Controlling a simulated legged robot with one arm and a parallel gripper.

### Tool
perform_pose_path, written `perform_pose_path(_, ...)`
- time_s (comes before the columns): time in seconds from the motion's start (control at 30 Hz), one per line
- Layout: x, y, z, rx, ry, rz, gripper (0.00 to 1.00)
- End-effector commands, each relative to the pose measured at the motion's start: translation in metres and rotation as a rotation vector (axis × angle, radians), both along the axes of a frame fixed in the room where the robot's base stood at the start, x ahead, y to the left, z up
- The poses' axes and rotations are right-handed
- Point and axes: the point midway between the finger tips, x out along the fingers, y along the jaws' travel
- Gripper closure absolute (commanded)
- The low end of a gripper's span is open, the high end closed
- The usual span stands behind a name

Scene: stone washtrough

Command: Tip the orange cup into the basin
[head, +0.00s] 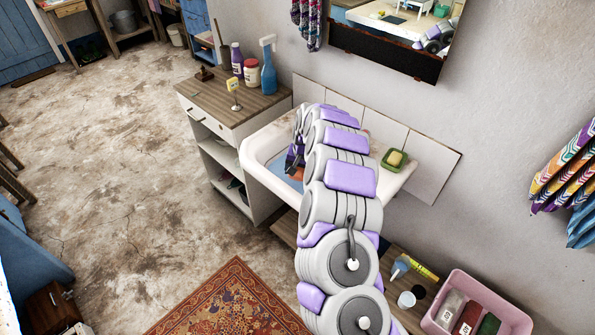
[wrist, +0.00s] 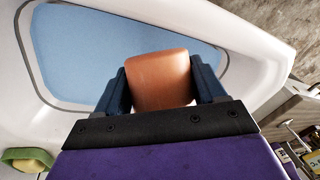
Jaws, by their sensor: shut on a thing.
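The orange cup (wrist: 160,80) is between the two dark blue fingers of my gripper (wrist: 160,88) in the wrist view. The gripper is shut on it. The cup is over the white basin (wrist: 268,48), whose inside shows a light blue surface (wrist: 110,35). In the head view the basin (head: 256,158) is under my arm, and a small orange patch of the cup (head: 297,174) shows beside my gripper (head: 294,165).
A green dish with a sponge (head: 394,160) sits on the basin's right rim. A cabinet (head: 232,110) left of the basin holds a blue spray bottle (head: 268,72) and other bottles. A pink tub (head: 478,308) stands at the lower right. The floor at left is open.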

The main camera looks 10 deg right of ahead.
Motion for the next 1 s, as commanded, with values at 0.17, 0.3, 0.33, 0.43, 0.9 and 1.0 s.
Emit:
perform_pose_path(0.17, 0.002, 0.0008, -0.0025, 0.023, 0.047, 0.0, 0.65)
perform_pose_path(0.3, 0.0018, 0.001, -0.0029, 0.043, 0.092, 0.0, 0.65)
perform_pose_path(0.33, 0.0013, 0.001, -0.0034, 0.048, 0.101, -0.001, 0.65)
perform_pose_path(0.43, 0.0024, 0.0006, -0.002, 0.06, 0.119, -0.001, 0.65)
perform_pose_path(0.9, 0.0014, 0.0012, -0.0009, 0.077, 0.143, 0.004, 0.66)
perform_pose_path(1.0, 0.0015, 0.0017, -0.0011, 0.076, 0.143, 0.004, 0.66)
